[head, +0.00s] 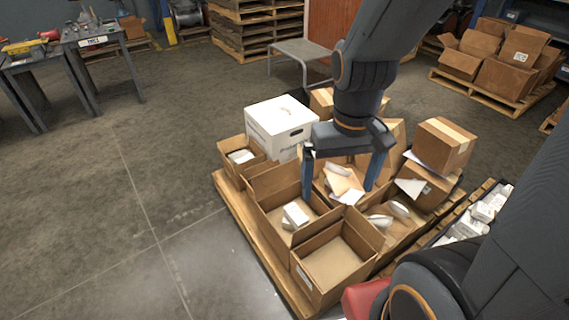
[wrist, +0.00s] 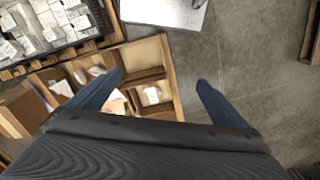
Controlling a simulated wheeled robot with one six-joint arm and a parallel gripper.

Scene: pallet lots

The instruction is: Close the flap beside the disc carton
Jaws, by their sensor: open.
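The white, rounded disc-like items (head: 400,210) lie in an open carton on the right part of the front pallet. I take this as the disc carton; its flaps are partly hidden by my arm and neighbouring boxes. A tan cardboard panel (head: 398,137) stands up behind my gripper; I cannot tell whether it is the flap. My gripper (head: 338,192) is open and points down over the cartons, its fingers apart around the view of a carton holding papers (head: 340,181). In the wrist view, my open gripper (wrist: 160,80) shows nothing between its fingertips.
A pallet (head: 240,222) holds several open cartons, including an empty one (head: 335,262) and one with a small white box (head: 295,214). A white lidded box (head: 280,125) and a closed carton (head: 443,145) rise higher.

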